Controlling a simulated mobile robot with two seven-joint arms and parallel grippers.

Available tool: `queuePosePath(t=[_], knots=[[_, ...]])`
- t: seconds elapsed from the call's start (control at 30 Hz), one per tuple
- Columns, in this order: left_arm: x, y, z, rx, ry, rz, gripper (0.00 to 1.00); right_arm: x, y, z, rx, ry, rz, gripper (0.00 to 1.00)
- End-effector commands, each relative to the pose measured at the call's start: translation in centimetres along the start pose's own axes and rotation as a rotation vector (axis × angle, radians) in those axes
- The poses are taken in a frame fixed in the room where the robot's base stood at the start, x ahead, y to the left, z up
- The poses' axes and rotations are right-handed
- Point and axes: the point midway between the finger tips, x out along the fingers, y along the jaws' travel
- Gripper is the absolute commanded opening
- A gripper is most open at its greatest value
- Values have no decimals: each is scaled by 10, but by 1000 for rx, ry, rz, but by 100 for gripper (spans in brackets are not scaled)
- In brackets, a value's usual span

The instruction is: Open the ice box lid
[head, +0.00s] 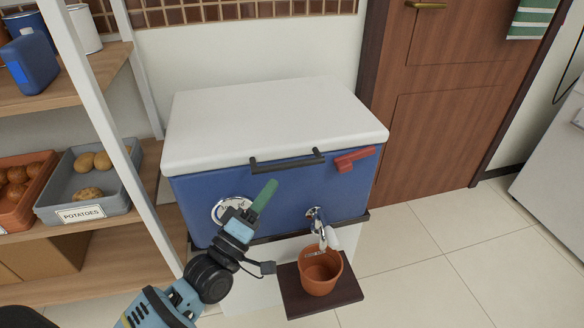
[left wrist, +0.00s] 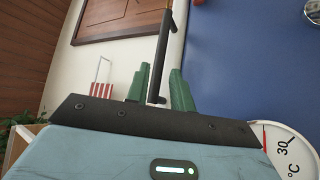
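The ice box is a blue cooler body (head: 200,195) with a white lid (head: 270,115), which lies flat and shut. A black bar handle (head: 290,161) runs along the lid's front edge. My left gripper (head: 266,190) points up at the handle from just below and in front of it; its green fingers are open and empty. In the left wrist view, the handle (left wrist: 162,60) lines up in the gap between the two fingertips (left wrist: 158,85); I cannot tell whether it is inside their reach. My right gripper is not in view.
A red latch (head: 354,160) is on the front right. A round gauge (head: 232,209) and a tap (head: 318,222) are on the front. A clay pot (head: 320,272) stands under the tap. Shelves with a potato bin (head: 88,205) are at left, a wooden door (head: 450,120) at right.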

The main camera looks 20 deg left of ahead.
Motion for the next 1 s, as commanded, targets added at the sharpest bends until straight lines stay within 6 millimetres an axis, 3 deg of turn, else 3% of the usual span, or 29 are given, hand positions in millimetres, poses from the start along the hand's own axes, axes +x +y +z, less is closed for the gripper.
queuePosePath(t=[0.5,0.87,1.0], knots=[[66,0,1,2,-1,0,23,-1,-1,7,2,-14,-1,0],[73,0,1,2,-2,-2,23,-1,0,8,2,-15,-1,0],[73,0,1,2,-2,-1,9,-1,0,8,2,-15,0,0]])
